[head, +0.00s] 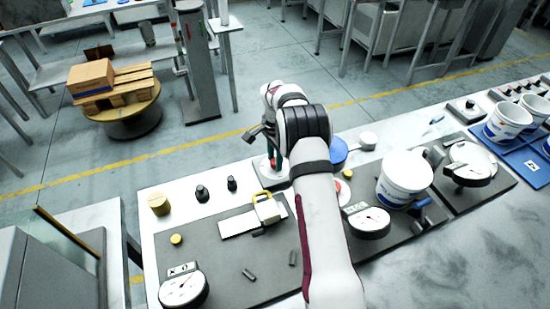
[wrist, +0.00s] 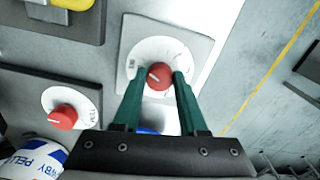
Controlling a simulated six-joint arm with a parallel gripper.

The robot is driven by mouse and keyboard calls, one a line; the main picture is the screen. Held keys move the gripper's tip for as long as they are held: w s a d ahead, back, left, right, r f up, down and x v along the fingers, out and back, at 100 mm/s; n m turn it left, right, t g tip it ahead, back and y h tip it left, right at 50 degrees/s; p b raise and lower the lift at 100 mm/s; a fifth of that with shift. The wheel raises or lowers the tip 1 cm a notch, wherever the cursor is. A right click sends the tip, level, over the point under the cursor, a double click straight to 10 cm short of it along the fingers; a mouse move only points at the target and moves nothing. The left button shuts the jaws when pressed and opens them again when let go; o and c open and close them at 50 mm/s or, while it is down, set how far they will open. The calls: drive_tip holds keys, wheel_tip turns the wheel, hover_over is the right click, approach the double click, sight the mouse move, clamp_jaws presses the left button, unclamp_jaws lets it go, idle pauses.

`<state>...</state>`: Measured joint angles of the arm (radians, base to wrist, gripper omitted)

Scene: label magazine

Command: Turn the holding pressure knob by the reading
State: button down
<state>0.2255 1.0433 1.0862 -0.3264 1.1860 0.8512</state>
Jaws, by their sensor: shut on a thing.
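My gripper (wrist: 159,82) has its green fingers on either side of a red knob (wrist: 159,73) and is shut on it. The knob sits on a round white dial on a grey square plate (wrist: 196,50); a white pointer line shows on its face. A second red knob (wrist: 62,117) on a white dial is to the left, untouched; its dial lettering is too small to read surely. In the head view my gripper (head: 273,155) is at the far edge of the bench, partly hidden by my arm. Round gauges (head: 183,289), (head: 371,222) and (head: 470,162) stand on the bench; their readings are too small to tell.
A white bucket (head: 404,178) stands right of my arm, and more white tubs (head: 507,121) are at the far right. A yellow-handled tool (head: 262,207), black knobs (head: 202,193) and a yellow cylinder (head: 159,204) are on the left. Open floor lies behind the bench.

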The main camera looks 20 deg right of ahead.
drive_tip(key=shift+n, duration=0.4)
drive_tip(key=n, duration=0.6)
drive_tip(key=shift+s+n, duration=0.1)
drive_tip(key=shift+n, duration=0.2)
drive_tip(key=n, duration=0.6)
drive_tip(key=shift+n, duration=0.4)
drive_tip(key=shift+c, duration=2.2)
unclamp_jaws()
drive_tip(key=shift+d, duration=0.1)
